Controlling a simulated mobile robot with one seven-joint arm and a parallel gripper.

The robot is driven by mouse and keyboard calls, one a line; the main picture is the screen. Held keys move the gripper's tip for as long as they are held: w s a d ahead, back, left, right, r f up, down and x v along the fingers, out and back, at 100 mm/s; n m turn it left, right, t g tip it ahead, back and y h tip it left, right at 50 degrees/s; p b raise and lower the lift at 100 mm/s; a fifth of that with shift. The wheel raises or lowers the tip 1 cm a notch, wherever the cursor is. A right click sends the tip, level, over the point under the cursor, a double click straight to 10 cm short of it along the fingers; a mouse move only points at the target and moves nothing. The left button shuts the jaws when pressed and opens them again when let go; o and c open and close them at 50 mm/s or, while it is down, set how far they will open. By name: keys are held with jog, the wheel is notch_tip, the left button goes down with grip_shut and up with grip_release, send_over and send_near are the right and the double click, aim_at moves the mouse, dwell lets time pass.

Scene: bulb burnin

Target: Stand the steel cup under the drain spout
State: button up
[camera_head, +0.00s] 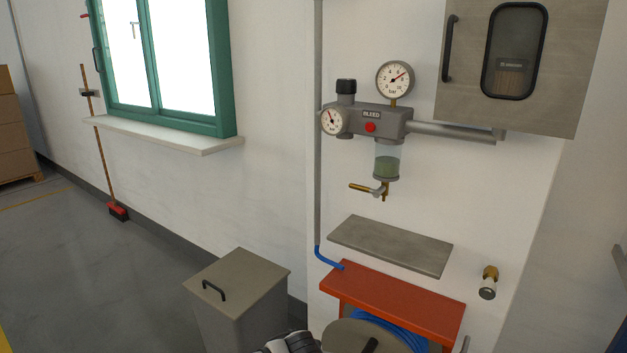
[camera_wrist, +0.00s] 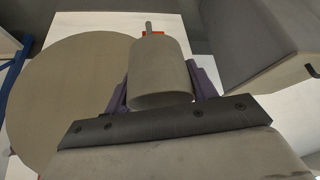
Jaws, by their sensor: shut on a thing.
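The steel cup (camera_wrist: 160,68) is a plain grey cylinder in the wrist view. My gripper (camera_wrist: 163,82) is shut on it, with one purple finger on each side. The cup's inside is not visible. In the head view, the cup and fingers are out of sight; only a part of my arm shows at the bottom edge. The drain spout (camera_head: 385,197) hangs below the clear bowl (camera_head: 386,161) with greenish liquid, beside a brass lever (camera_head: 362,187). A bare grey shelf (camera_head: 390,246) sits on the wall below the spout.
Below the shelf is a red bracket (camera_head: 395,297) over a reel (camera_head: 350,338) with blue hose. A lidded grey bin (camera_head: 238,281) stands left. A brass fitting (camera_head: 489,282) sticks out right of the shelf. A wall cabinet (camera_head: 515,65) hangs upper right. The air above the shelf is free.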

jog(key=shift+s+a+f+m, duration=0.1)
jog(key=shift+s+f, duration=0.2)
jog(key=shift+f, duration=0.25)
jog(key=shift+s+d+f+m, duration=0.1)
jog(key=shift+s+f, duration=0.2)
jog(key=shift+f, duration=0.3)
jog(key=shift+s+a+f+m, duration=0.1)
jog(key=shift+s+f, duration=0.2)
jog(key=shift+f, duration=0.25)
